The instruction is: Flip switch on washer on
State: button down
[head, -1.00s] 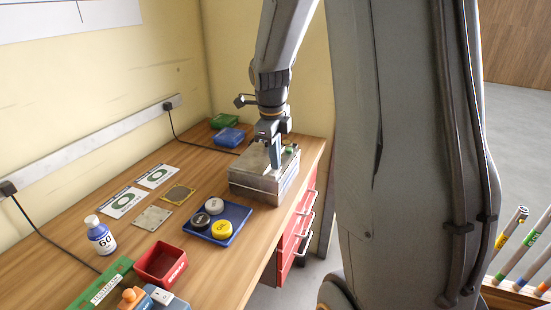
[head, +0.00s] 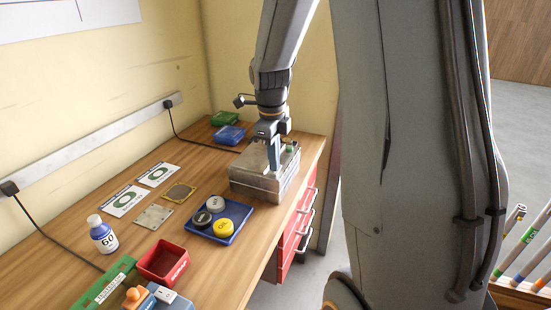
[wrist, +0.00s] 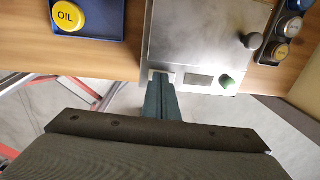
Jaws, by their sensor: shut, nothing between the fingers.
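The washer (head: 262,185) is a grey metal box at the far right end of the wooden bench. In the wrist view its top (wrist: 195,40) has a dark round knob (wrist: 250,41), a green button (wrist: 227,81), a small grey panel (wrist: 199,80) and a pale plate (wrist: 153,73) near its front edge. The plate, likely the switch's place, is partly hidden by my fingers, so I cannot tell the switch's position. My gripper (head: 273,170) is shut and empty, pointing down at the washer's top. Its tips (wrist: 160,76) are over or against that plate; contact is unclear.
A blue tray (head: 238,233) with yellow, grey and black tins sits left of the washer. A red bin (head: 163,263), a bottle (head: 103,236) and green and blue bins (head: 229,134) are also on the bench. Red drawers (head: 290,240) are below.

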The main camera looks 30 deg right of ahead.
jog(key=shift+r+p, duration=0.4)
jog(key=shift+r, duration=0.15)
notch_tip(320, 180, up, 13)
jog(key=s+a, duration=0.1)
jog(key=shift+a+b, duration=0.25)
jog(key=shift+b, duration=0.1)
